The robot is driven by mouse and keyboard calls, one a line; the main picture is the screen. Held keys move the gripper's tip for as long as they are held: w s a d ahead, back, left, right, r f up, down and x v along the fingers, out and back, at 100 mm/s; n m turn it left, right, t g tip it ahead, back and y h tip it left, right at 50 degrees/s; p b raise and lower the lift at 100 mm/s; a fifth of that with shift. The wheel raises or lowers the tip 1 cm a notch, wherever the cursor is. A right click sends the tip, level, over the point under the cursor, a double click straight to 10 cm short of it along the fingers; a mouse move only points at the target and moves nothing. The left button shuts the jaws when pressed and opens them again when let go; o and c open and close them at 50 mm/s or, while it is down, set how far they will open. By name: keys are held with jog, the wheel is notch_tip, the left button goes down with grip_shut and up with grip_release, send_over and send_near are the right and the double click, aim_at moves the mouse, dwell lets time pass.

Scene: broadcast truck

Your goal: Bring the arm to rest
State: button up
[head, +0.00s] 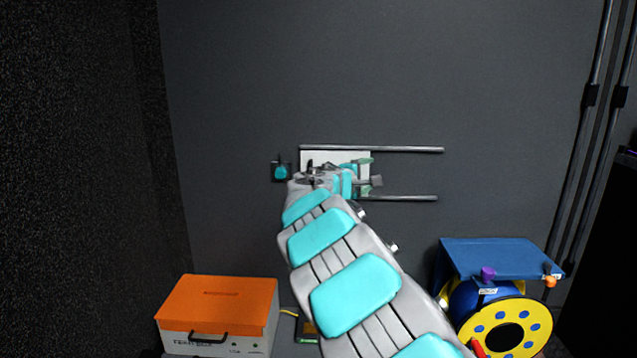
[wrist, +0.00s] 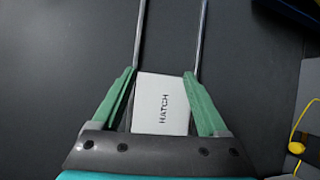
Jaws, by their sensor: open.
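My arm reaches up across the head view toward the dark wall. My gripper (wrist: 160,73) is open, with its two green fingers spread apart and nothing held between them. In the wrist view a white plate (wrist: 160,103) marked HATCH shows between the fingers; I cannot tell whether they touch it. In the head view the white plate (head: 320,156) is partly hidden behind my wrist and gripper (head: 368,179). Two parallel grey rails, an upper one (head: 400,149) and a lower one (head: 415,198), run along the wall to the right of the plate.
A small dark fitting with a teal knob (head: 281,172) is left of the plate. An orange-lidded box (head: 217,300) stands at lower left. A yellow and blue cable reel (head: 530,332) sits under a blue panel (head: 500,254) at lower right. Vertical pipes (head: 590,140) line the right.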

jog(key=s+d+m+g+h, duration=0.2)
jog(key=s+d+m+g, duration=0.35)
jog(key=s+d, duration=0.75)
jog(key=s+d+f+m+g+y+p, duration=0.1)
jog(key=s+d+f+m+g, duration=0.15)
jog(key=s, duration=0.45)
jog(key=s+d+f+m+g+y+p, duration=0.1)
jog(key=s+d+f+m, duration=0.15)
jog(key=s, duration=0.55)
jog(key=s+a+f+g+y, duration=0.2)
jog(key=s+a+f+y, duration=0.1)
jog(key=s, duration=0.8)
jog(key=s+a+f+m+g+y+p, duration=0.1)
jog(key=s+a+f, duration=0.4)
jog(key=s, duration=0.7)
jog(key=s+a+f+m+g+y+p, duration=0.1)
jog(key=s+a+f+g+y, duration=0.2)
jog(key=s, duration=0.9)
jog(key=a+f+y, duration=0.2)
jog(key=a, duration=0.2)
jog(key=shift+a+g, duration=0.15)
jog(key=shift+g, duration=0.15)
jog(key=shift+w+f+m, duration=0.1)
jog(key=shift+m, duration=0.15)
jog(key=shift+c, duration=0.3)
